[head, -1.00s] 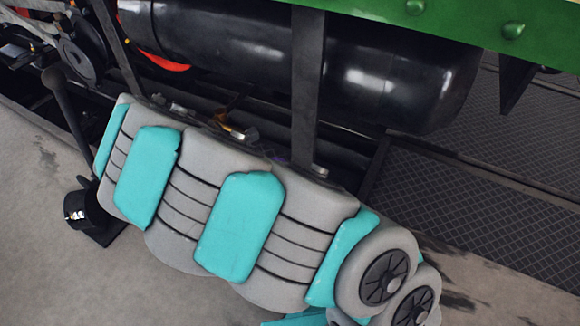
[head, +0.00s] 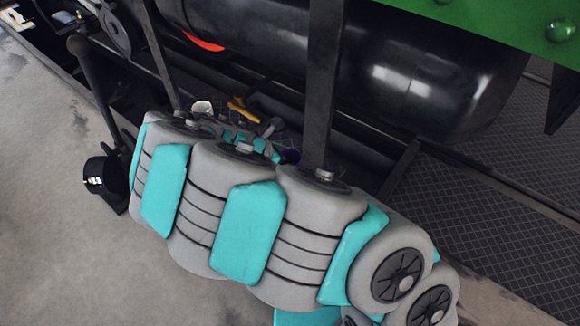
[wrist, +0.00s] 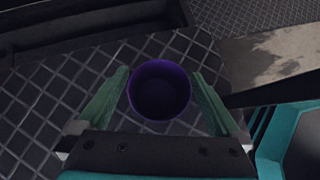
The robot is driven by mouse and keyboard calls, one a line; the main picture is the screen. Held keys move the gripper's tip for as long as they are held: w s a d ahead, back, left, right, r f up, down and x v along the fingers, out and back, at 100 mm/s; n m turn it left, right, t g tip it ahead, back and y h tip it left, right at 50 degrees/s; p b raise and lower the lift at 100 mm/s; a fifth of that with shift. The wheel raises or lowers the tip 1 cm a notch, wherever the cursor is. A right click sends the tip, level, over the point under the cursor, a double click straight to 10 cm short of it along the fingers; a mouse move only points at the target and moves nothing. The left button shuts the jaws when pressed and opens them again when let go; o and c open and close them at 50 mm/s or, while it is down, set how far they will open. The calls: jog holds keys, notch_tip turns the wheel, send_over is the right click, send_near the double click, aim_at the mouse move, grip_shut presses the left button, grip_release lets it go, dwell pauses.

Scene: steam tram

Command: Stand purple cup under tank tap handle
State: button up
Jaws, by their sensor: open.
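The purple cup (wrist: 160,92) stands upright on a dark diamond-pattern plate in the wrist view, seen from above into its open mouth. My gripper (wrist: 160,74) is open, with one green finger on each side of the cup. Whether the fingers touch it cannot be told. In the head view a small purple patch (head: 290,156), likely the cup, shows behind my arm; the rest is hidden. A small yellow handle-like part (head: 243,109) shows below the black tank (head: 400,70). I cannot tell if it is the tap handle.
A dark upright post (head: 325,80) stands close behind my arm in front of the tank. A black lever (head: 92,85) rises at the left. Patterned plates (head: 480,200) lie at the right. Pale floor (head: 60,240) is clear at the lower left.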

jog(key=shift+x, duration=0.95)
jog(key=c, duration=1.5)
